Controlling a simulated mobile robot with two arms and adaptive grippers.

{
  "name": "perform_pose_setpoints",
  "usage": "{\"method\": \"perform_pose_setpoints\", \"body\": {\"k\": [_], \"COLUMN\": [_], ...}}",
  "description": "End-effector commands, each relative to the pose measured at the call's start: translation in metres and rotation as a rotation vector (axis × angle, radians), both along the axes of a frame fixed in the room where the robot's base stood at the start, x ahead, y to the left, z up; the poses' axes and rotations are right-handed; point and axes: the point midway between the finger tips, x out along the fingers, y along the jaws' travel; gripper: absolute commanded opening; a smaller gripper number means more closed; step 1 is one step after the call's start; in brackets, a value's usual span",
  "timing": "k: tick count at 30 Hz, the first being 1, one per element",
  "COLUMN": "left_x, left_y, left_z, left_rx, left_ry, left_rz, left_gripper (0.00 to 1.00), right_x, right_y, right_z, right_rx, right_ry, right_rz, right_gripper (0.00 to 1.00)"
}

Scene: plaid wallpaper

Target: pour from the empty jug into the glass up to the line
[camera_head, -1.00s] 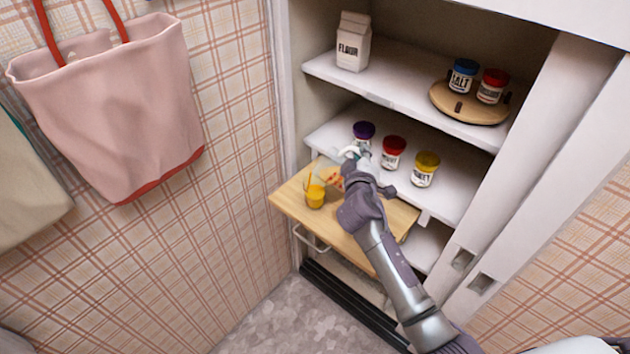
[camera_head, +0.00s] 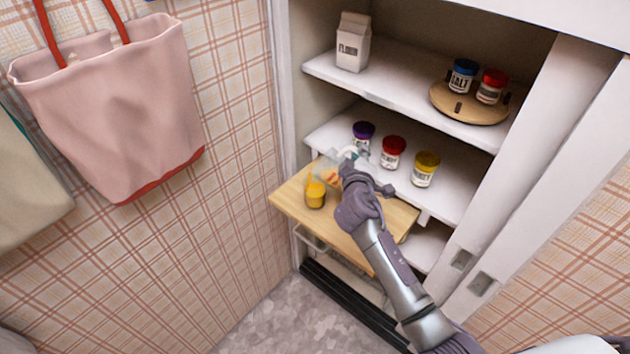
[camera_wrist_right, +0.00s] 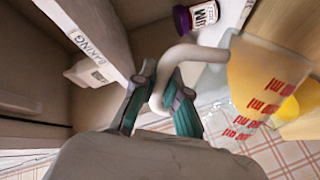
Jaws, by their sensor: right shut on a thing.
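The clear jug (camera_head: 327,171) with red ml marks is in my right gripper (camera_head: 350,158), tilted above and beside the glass, over the pull-out wooden board. In the right wrist view, the gripper (camera_wrist_right: 163,98) is shut around the jug's pale handle (camera_wrist_right: 192,54), and the jug's marked wall (camera_wrist_right: 262,85) fills the right side. The glass (camera_head: 316,195) stands on the board and holds orange liquid. It shows partly behind the jug in the wrist view. I cannot make out its line or any liquid left in the jug. My left gripper is not in view.
The wooden board (camera_head: 290,200) juts out from the cupboard. Jars with purple (camera_head: 363,131), red (camera_head: 394,145) and yellow (camera_head: 427,160) lids stand on the shelf close behind my gripper. A flour carton (camera_head: 353,42) and a round turntable (camera_head: 470,110) with two jars are above.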

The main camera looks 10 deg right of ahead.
Motion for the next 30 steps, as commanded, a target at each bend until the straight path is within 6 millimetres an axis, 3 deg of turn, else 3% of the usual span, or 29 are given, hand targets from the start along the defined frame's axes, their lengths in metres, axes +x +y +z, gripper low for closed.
{"method": "perform_pose_setpoints", "body": {"k": [30], "left_x": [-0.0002], "left_y": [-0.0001], "left_z": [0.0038], "left_rx": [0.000], "left_ry": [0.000], "left_rz": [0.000], "left_gripper": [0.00], "right_x": [0.0019], "right_y": [0.0032], "right_z": [0.0022], "right_rx": [-0.033], "right_ry": [0.013], "right_rz": [0.000], "right_gripper": [0.00]}}
